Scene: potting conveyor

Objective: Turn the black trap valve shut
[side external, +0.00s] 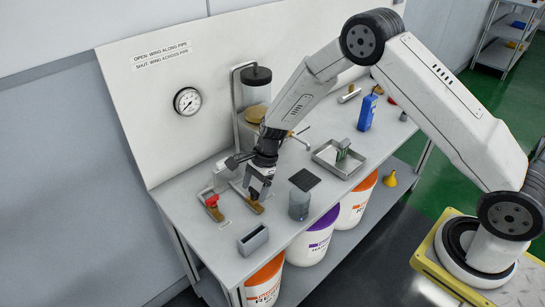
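My gripper (259,187) points down low over the bench, just right of a red-handled valve (212,201). Its fingers are at a second brass fitting (256,207), whose end shows below them. A small dark part shows at the fingertips; I cannot tell whether it is the black trap valve's wing or part of my gripper. The wing's angle to its pipe is hidden. Whether the fingers are closed on anything cannot be made out. A wall label (160,54) reads open with wing along pipe, shut with wing across pipe.
A clear vessel with a black cap (257,86) stands behind my wrist. A round gauge (187,101) is on the back panel. A grey bin (253,240), clear beaker (299,204), dark pad (305,180), metal tray (325,155) and blue bottle (367,112) stand on the bench.

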